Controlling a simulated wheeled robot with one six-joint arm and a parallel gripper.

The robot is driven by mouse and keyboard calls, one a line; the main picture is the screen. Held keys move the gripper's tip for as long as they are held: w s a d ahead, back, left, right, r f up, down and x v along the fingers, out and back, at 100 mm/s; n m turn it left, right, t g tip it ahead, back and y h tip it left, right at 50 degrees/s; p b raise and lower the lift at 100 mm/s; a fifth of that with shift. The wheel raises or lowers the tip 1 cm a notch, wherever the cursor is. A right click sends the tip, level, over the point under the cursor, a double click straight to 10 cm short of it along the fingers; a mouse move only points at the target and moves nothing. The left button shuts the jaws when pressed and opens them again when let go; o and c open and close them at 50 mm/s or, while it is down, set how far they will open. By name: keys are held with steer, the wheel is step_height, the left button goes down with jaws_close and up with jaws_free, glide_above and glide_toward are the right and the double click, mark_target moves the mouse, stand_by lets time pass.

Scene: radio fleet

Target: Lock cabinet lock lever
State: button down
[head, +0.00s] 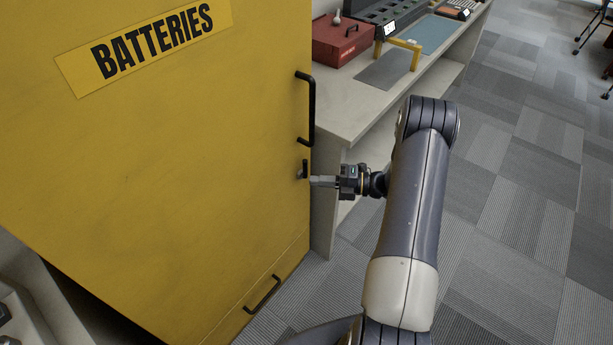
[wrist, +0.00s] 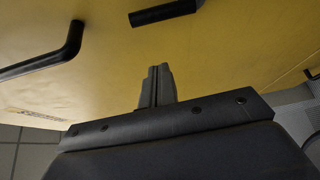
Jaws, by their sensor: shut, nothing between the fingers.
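The yellow cabinet (head: 180,150) fills the left of the head view. Its small black lock lever (head: 305,168) is near the door's right edge, just below the long handle, and looks upright there. The lever also shows at the top of the wrist view (wrist: 165,12). My gripper (head: 312,181) is shut and empty, with its tips close to the lever's lower end in the head view. In the wrist view the closed fingers (wrist: 158,72) point at the door, with a visible gap in the picture between them and the lever. I cannot tell whether they touch the door.
A long black door handle (head: 311,108) is above the lever; a lower black handle (head: 263,294) is near the floor. A grey counter (head: 350,120) beside the cabinet carries a red toolbox (head: 343,42) and a yellow bracket (head: 405,46). Carpeted floor (head: 520,200) is open on the right.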

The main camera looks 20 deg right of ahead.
steer(key=v, duration=0.5)
steer(key=shift+s+d+f, duration=0.1)
steer(key=shift+s+d, duration=0.1)
steer(key=shift+d, duration=0.15)
steer(key=shift+a, duration=0.1)
